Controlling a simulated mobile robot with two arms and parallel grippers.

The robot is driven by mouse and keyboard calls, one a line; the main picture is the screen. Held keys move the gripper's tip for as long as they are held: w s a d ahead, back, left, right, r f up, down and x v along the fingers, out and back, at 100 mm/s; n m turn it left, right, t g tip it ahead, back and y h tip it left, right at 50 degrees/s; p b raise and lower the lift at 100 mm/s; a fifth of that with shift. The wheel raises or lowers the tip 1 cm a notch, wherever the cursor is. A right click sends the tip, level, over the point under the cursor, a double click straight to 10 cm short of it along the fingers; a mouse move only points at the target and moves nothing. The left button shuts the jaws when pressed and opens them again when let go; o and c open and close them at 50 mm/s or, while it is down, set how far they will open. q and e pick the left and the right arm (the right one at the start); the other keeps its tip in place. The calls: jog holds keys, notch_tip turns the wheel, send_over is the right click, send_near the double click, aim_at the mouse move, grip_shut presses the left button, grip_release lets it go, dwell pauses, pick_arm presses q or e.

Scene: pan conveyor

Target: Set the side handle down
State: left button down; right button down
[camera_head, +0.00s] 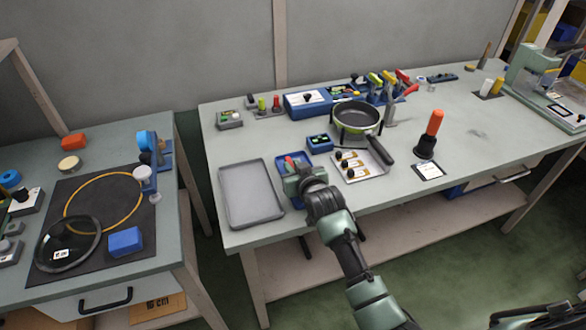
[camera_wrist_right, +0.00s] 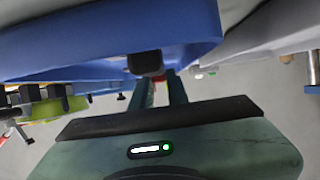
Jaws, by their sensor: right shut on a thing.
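My right gripper (camera_head: 300,172) is over the small blue tray (camera_head: 281,159), at the front of the workbench. The wrist view shows its two green fingers (camera_wrist_right: 167,90) close together below a large blue surface (camera_wrist_right: 110,40). A dark, blocky piece (camera_wrist_right: 146,62) shows at the fingertips. It may be the side handle, but most of it is hidden and I cannot tell whether it touches the tray. Something red (camera_head: 290,161) shows in the tray beside the gripper. My left gripper is not in view.
An empty grey tray (camera_head: 250,205) lies left of the blue tray. A light tray (camera_head: 375,170) with black knobbed parts lies to the right, before a pan (camera_head: 357,113) on a stand.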

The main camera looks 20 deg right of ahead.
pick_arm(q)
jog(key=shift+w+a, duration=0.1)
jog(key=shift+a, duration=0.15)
pick_arm(e)
jog(key=shift+f, duration=0.25)
jog(key=shift+f, duration=0.15)
jog(key=c, duration=1.7)
grip_release()
jog(key=shift+s+r, duration=0.15)
jog(key=shift+r, duration=0.05)
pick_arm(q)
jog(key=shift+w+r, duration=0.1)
pick_arm(e)
jog(key=v, duration=1.1)
jog(key=shift+s+r, duration=0.2)
jog(key=shift+s, duration=0.1)
